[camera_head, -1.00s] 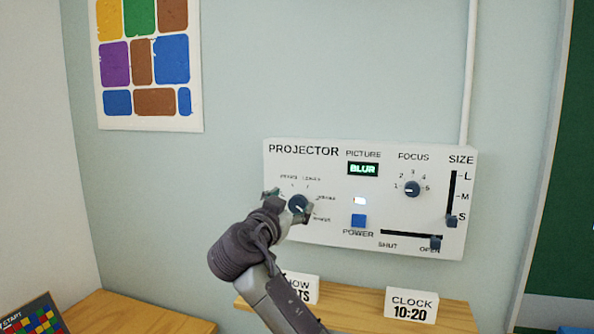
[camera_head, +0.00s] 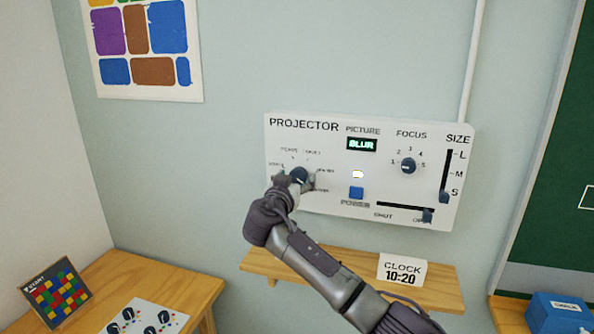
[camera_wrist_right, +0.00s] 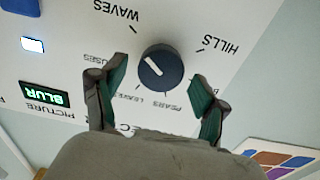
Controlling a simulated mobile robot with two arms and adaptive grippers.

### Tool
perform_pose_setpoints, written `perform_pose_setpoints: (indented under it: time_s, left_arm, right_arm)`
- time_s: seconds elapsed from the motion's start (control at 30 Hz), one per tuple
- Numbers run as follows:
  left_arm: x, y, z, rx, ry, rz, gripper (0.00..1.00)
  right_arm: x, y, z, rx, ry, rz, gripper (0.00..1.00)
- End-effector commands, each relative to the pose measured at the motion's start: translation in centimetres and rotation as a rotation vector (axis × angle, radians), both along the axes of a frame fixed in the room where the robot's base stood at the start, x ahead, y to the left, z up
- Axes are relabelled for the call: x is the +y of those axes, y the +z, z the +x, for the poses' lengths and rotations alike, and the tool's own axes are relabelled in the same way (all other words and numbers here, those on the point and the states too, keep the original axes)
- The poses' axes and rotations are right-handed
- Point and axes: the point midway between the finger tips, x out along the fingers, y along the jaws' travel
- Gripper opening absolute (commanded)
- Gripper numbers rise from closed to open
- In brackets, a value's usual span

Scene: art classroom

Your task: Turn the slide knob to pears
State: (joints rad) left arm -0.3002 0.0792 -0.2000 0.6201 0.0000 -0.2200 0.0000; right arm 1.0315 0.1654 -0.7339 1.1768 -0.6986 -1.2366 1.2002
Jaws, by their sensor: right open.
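The slide knob (camera_head: 299,174) is a dark round dial at the left of the white projector panel (camera_head: 330,212). In the right wrist view the knob (camera_wrist_right: 161,76) has a white mark pointing up-left, toward the WAVES label (camera_wrist_right: 122,12). The PEARS label (camera_wrist_right: 176,106) is below the knob in that upside-down view, between LEAVES and HILLS. My right gripper (camera_head: 294,182) is at the knob. In the wrist view its open fingers (camera_wrist_right: 160,84) stand on either side of the knob, with visible gaps. My left gripper is not in view.
The panel also carries a focus knob (camera_head: 408,166), a blue power button (camera_head: 356,193), a size slider (camera_head: 444,196) and a shutter slider (camera_head: 428,215). Below is a wooden shelf (camera_head: 440,292) with a clock card (camera_head: 402,270). A table (camera_head: 118,272) stands lower left.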

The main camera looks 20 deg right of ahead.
Motion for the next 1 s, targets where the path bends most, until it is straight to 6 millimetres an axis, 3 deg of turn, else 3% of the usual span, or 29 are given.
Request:
perform_pose_setpoints:
  time_s: [0.43,0.77,1.0]
  left_arm:
    - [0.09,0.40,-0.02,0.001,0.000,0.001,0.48]
    - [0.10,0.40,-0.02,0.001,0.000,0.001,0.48]
    - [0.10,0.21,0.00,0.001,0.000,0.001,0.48]
  right_arm:
    - [-0.65,-0.02,0.88,-0.001,0.000,0.001,0.73]
    - [-0.64,-0.01,0.86,-0.001,0.000,0.001,0.18]
    - [-0.62,-0.08,0.86,0.009,0.000,-0.013,0.15]
